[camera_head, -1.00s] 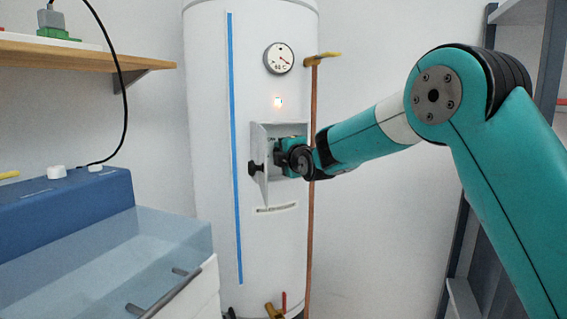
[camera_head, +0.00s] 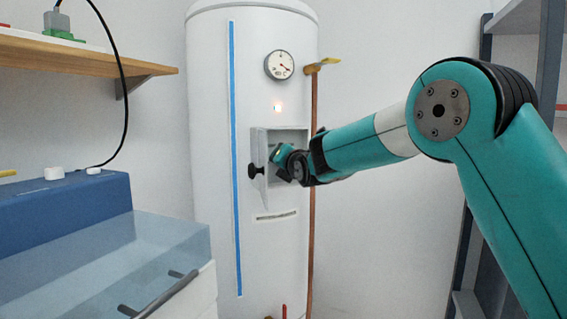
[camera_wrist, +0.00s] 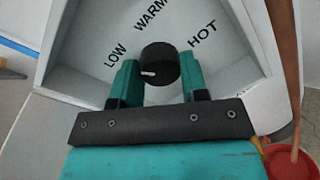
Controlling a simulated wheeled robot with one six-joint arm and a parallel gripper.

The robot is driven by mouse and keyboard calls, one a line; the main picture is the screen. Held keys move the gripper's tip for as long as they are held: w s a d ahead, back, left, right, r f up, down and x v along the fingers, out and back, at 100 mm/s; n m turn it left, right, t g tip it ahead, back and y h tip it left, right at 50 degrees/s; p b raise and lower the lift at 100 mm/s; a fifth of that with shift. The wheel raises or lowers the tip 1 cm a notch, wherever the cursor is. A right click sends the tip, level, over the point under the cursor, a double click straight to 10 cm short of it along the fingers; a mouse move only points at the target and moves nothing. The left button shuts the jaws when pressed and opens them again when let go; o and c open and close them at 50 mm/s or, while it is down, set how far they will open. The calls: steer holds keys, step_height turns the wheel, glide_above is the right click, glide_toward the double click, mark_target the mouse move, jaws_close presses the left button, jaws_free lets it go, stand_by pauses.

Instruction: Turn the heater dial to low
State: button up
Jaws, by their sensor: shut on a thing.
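The heater (camera_head: 275,245) is a tall white tank with an open recess in its front. The dial (camera_wrist: 159,58) is a black round knob inside the recess. The words LOW (camera_wrist: 115,55), WARM (camera_wrist: 151,15) and HOT (camera_wrist: 202,36) arc around it from left to right. Its white pointer mark points left, toward the LOW side and a little below that word. My gripper (camera_wrist: 160,68) has a teal finger on each side of the knob and is shut on it. In the head view my gripper (camera_head: 282,158) reaches into the recess, and the dial is hidden.
The recess door (camera_head: 259,165) with a black knob stands open on the left. A copper pipe (camera_head: 313,215) runs down the tank's right side. A round gauge (camera_head: 279,65) and a lit lamp (camera_head: 278,107) are above. A blue device (camera_head: 65,205) stands at the left.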

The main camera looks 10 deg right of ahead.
steer(key=shift+n, duration=0.6)
steer(key=shift+f, duration=0.1)
steer(key=o, duration=0.9)
steer(key=s, duration=0.5)
steer(key=s+d+b, duration=0.1)
steer(key=s, duration=0.5)
steer(key=s+d+r, duration=0.1)
steer(key=s, duration=0.5)
steer(key=shift+s, duration=0.15)
